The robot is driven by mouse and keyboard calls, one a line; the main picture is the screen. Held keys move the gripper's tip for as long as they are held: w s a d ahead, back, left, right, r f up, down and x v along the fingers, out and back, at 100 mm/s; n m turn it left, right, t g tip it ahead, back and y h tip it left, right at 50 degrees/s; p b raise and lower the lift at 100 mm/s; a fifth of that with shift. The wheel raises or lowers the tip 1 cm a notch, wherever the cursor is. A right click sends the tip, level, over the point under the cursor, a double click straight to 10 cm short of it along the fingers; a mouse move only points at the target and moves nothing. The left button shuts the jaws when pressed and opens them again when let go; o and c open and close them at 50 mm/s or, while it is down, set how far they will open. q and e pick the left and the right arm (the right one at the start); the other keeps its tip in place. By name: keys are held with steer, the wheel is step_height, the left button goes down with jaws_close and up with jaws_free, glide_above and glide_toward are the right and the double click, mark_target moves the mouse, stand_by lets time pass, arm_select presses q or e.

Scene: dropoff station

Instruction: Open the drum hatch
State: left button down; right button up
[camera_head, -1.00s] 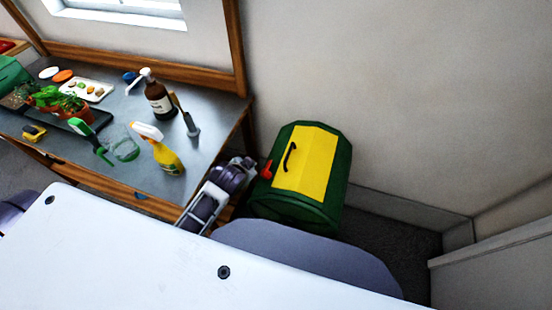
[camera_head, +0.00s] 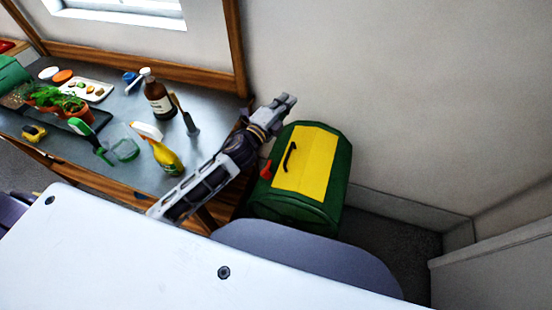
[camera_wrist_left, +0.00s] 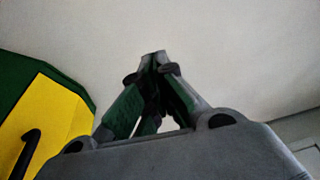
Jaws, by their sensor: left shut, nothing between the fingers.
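The green drum (camera_head: 343,185) stands against the wall, right of the table. My left gripper (camera_head: 290,98) is shut and empty, raised by the drum's upper left, apart from the handle. In the left wrist view, the gripper (camera_wrist_left: 154,58) points toward bare wall. The hatch (camera_wrist_left: 62,125) and part of the handle (camera_wrist_left: 27,150) show at the left there. My right gripper is out of view.
The table (camera_head: 107,171) at left holds a brown pump bottle (camera_head: 158,98), a yellow spray bottle (camera_head: 165,155), a green spray bottle (camera_head: 90,139), potted plants (camera_head: 78,111) and a tray (camera_head: 90,89). The wall is close behind the drum. Dark floor lies right of it.

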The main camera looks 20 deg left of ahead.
arm_select(q)
steer(key=s+d+r+m+g+h, duration=0.1)
steer(key=d+r+m+g+h, duration=0.2)
steer(key=d+m+h, duration=0.65)
steer(key=s+f+m+g, duration=0.4)
steer(key=m+g, duration=0.4)
steer(key=m, duration=0.6)
steer(key=s+a+f+m+g+y, duration=0.1)
steer(key=a+f+m+g+y, duration=0.2)
steer(key=a, duration=0.5)
steer(key=s+a+f+m+g+y, duration=0.1)
steer(key=a+f+m+g+y, duration=0.3)
steer(key=a+f, duration=0.4)
steer(key=m+y, duration=0.1)
steer(key=m, duration=0.1)
steer(key=shift+s+a+m, duration=0.15)
steer(key=shift+s+m, duration=0.2)
steer(key=shift+s, duration=0.05)
steer(key=shift+p+x, duration=0.95)
steer(key=shift+x, duration=4.05)
steer(key=shift+s, duration=0.15)
